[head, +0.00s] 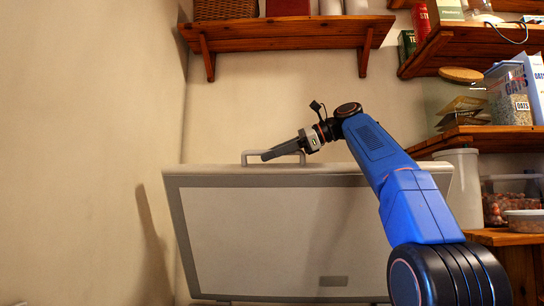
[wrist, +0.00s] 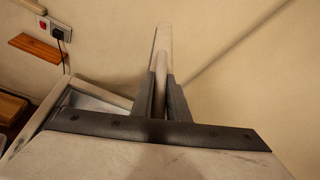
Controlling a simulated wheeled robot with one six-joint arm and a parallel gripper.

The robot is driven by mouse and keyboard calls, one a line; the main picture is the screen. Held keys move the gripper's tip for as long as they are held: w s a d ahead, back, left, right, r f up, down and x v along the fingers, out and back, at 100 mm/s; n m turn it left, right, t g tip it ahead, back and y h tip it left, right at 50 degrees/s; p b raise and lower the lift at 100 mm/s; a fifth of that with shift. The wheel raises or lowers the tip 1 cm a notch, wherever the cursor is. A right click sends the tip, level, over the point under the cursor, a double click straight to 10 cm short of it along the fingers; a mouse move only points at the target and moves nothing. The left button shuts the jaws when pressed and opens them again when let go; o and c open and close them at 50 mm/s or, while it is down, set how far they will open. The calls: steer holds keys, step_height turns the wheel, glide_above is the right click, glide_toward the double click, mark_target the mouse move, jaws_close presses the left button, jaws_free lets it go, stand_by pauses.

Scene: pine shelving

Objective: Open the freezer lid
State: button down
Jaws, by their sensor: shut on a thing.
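The freezer lid (head: 270,235) stands raised and steeply tilted in the head view. Its pale inner face with a grey border faces me, and its top edge looks nearer than its lower part. The lid's handle (head: 248,155) shows above the top edge. My gripper (head: 268,155) lies across the handle and is shut on it. In the wrist view a pale bar, which looks like the handle (wrist: 162,45), runs between the two dark fingers of my gripper (wrist: 162,85). The freezer body is mostly out of the head view.
A wooden shelf (head: 285,33) hangs on the wall above the lid. More shelves with oats (head: 510,95) and other containers stand at the right, near my arm. A plain wall (head: 90,150) is close on the left. A socket with a plug (wrist: 57,33) shows in the wrist view.

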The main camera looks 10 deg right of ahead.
steer(key=c, duration=1.7)
jaws_free()
steer(key=v, duration=1.2)
